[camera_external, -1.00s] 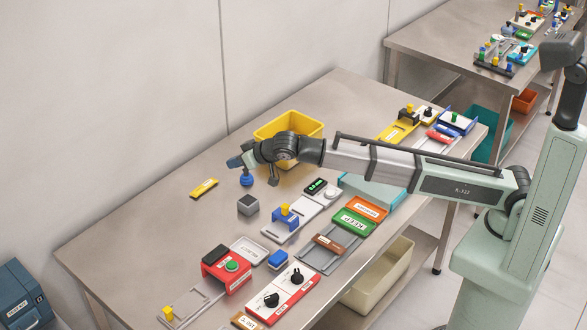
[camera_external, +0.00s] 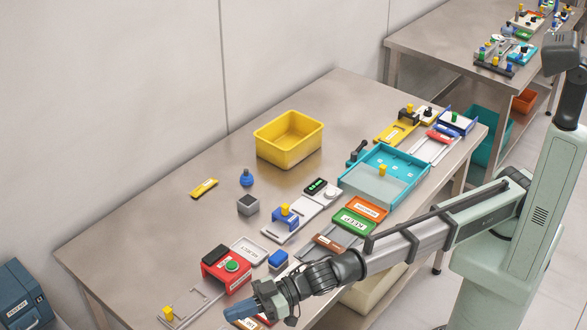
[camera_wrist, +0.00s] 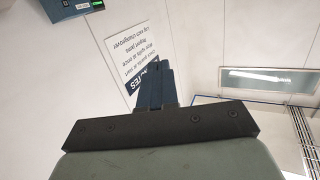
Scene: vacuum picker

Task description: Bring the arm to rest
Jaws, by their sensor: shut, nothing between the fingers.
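My gripper (camera_external: 240,311) is at the front edge of the metal table (camera_external: 150,222), above and in front of the red box with a green button (camera_external: 228,266). Its blue fingers are shut with nothing between them. It also shows in the wrist view (camera_wrist: 154,68), where its blue fingers lie together in front of a pale wall. My forearm stretches from the right over the table's front edge and hides part of the white-and-red panel there.
A yellow bin (camera_external: 289,139) stands at the back of the table. A blue knobbed piece (camera_external: 247,178), a grey cube (camera_external: 248,205) and a teal tray (camera_external: 384,175) are on the table. The table's left part is mostly clear. A wall notice (camera_wrist: 140,50) shows in the wrist view.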

